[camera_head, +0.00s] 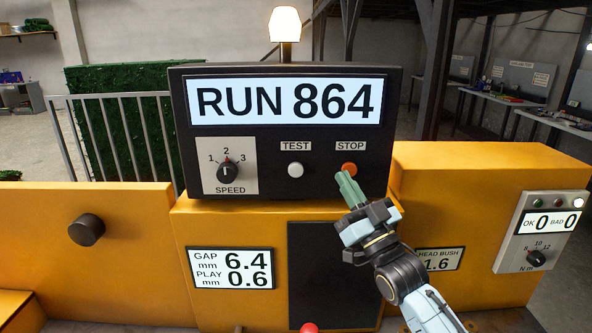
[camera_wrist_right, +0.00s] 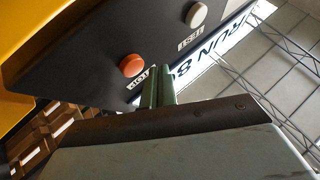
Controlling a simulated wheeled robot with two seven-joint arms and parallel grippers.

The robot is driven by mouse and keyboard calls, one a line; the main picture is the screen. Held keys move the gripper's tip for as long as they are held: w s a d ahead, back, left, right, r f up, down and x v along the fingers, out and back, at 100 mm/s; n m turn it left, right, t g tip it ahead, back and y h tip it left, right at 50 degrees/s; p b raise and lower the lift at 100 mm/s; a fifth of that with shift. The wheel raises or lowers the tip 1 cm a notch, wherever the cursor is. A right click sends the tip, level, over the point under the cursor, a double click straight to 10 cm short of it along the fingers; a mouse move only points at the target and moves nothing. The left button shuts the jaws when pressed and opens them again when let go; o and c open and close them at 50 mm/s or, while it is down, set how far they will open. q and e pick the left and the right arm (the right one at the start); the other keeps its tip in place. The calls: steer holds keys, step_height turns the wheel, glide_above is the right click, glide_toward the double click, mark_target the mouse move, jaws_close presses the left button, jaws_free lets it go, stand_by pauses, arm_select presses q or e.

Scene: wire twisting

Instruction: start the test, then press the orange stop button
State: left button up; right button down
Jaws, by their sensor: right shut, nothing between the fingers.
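The orange stop button (camera_head: 349,169) sits under the STOP label on the dark control panel (camera_head: 265,178). The white test button (camera_head: 295,170) is to its left. The display (camera_head: 286,101) reads RUN 864, and the lamp (camera_head: 284,24) on top glows. My right gripper (camera_head: 346,178) is shut and empty, its green fingertips just below the stop button in the head view. In the right wrist view, the fingertips (camera_wrist_right: 158,74) show beside the orange button (camera_wrist_right: 132,65), with a gap in the picture; the white button (camera_wrist_right: 196,14) is farther off. My left gripper is not in view.
A speed knob (camera_head: 227,172) points near 2 at the panel's left. The yellow machine housing (camera_head: 130,215) carries a gap and play readout (camera_head: 231,268), a black knob (camera_head: 86,230) and a counter box (camera_head: 541,232). A red button (camera_head: 309,328) shows at the bottom edge.

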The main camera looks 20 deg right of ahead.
steer(key=shift+s+d, duration=0.25)
steer(key=shift+d, duration=0.65)
steer(key=shift+w, duration=0.15)
steer(key=shift+w, duration=0.25)
steer(key=shift+w+d, duration=0.2)
steer(key=shift+w, duration=0.2)
steer(key=shift+s, duration=0.15)
stand_by(0.5)
steer(key=shift+s+a+p, duration=0.25)
steer(key=shift+s+p, duration=0.05)
steer(key=shift+s, duration=0.35)
